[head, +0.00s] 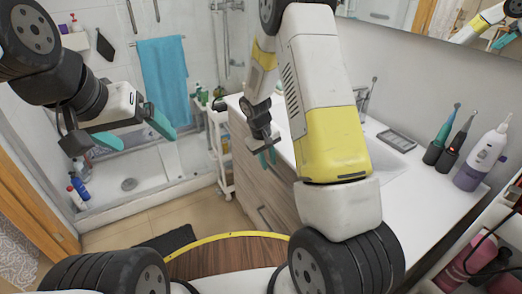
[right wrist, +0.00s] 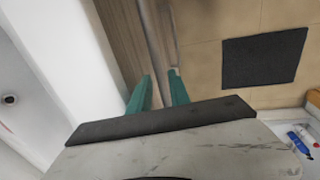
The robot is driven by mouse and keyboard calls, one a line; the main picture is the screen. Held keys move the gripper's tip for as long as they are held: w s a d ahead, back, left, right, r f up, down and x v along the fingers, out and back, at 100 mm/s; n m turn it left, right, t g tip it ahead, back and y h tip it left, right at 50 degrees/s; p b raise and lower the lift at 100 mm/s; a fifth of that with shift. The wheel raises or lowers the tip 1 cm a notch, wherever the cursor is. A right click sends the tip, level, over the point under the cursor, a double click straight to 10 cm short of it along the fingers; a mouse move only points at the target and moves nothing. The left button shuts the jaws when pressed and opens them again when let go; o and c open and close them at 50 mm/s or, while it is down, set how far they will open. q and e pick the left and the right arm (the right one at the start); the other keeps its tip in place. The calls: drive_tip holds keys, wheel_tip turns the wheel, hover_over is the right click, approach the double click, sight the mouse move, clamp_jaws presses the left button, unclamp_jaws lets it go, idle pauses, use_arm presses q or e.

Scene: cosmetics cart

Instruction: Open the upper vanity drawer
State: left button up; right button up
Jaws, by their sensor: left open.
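The vanity (head: 262,184) has wood-grain drawer fronts and stands under the white countertop in the middle of the head view. My right gripper (head: 268,157) is at the upper part of its front, pointing down. In the right wrist view its two teal fingers (right wrist: 160,90) are close together, with the grey bar handle (right wrist: 151,40) of the upper drawer between them. Whether the drawer front stands out from the vanity is hard to tell, as my right arm hides much of it. My left gripper (head: 135,132) is open and empty at the upper left, away from the vanity.
A white cart (head: 222,160) with bottles stands beside the vanity's far end. Toothbrushes and a purple-white device (head: 482,158) stand on the countertop at right. A dark mat (head: 168,243) lies on the tiled floor. The shower with a blue towel (head: 163,80) is behind.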

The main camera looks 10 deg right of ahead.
drive_tip(key=shift+d+f, duration=0.15)
drive_tip(key=shift+f, duration=0.55)
clamp_jaws()
drive_tip(key=shift+w+r, duration=0.1)
idle(0.9)
